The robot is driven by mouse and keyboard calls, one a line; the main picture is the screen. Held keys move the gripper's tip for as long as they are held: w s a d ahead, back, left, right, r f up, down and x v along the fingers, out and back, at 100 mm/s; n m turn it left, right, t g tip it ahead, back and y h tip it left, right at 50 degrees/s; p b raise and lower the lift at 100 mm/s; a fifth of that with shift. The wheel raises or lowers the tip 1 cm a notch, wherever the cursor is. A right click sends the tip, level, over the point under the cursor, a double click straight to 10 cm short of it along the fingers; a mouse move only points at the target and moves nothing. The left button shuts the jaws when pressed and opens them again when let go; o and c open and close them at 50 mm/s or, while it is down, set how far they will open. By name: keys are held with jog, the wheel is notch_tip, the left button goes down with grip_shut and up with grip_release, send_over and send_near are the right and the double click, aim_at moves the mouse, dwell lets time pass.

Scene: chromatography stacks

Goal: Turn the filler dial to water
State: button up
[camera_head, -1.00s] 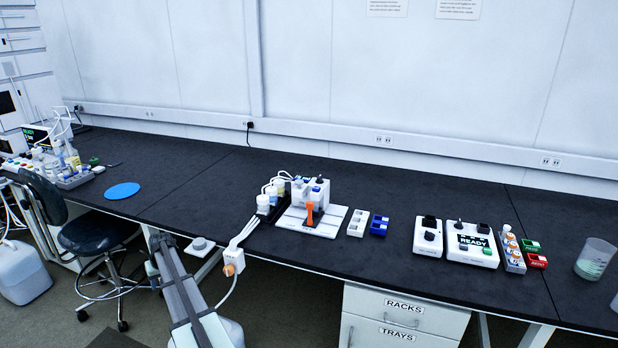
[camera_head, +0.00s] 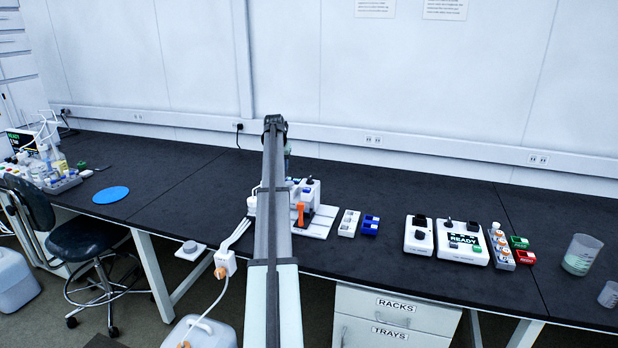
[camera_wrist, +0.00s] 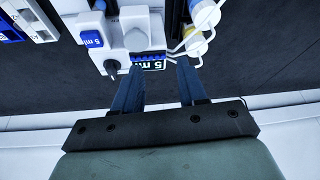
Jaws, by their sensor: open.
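The filler is a white unit (camera_head: 312,188) on the bench, partly hidden behind my arm in the head view. In the wrist view its white body (camera_wrist: 140,18) shows upside down, with blue-and-white "5 ml" labels and a grey knob-like top. A round black dial (camera_wrist: 112,68) sits on its side nearest my left finger. I cannot read any water marking on it. My gripper (camera_wrist: 163,66) is open and empty, its two dark blue fingers apart over the unit's edge. The dial lies just left of the left fingertip, apart from it in the picture. My fingertips are hidden in the head view.
Bottles with tubing (camera_wrist: 198,25) stand close beside the filler, near my right finger. An orange upright piece (camera_head: 300,213) is at its front. A white rack (camera_head: 348,223) and blue blocks (camera_head: 370,226) lie to the right. A READY device (camera_head: 463,243) stands farther right.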

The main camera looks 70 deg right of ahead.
jog(key=m+g, duration=0.1)
jog(key=m, duration=0.1)
send_near(309, 178)
jog(key=v, duration=0.5)
jog(key=x, duration=1.3)
jog(key=shift+d+f, duration=0.25)
jog(key=shift+f, duration=0.05)
grip_shut()
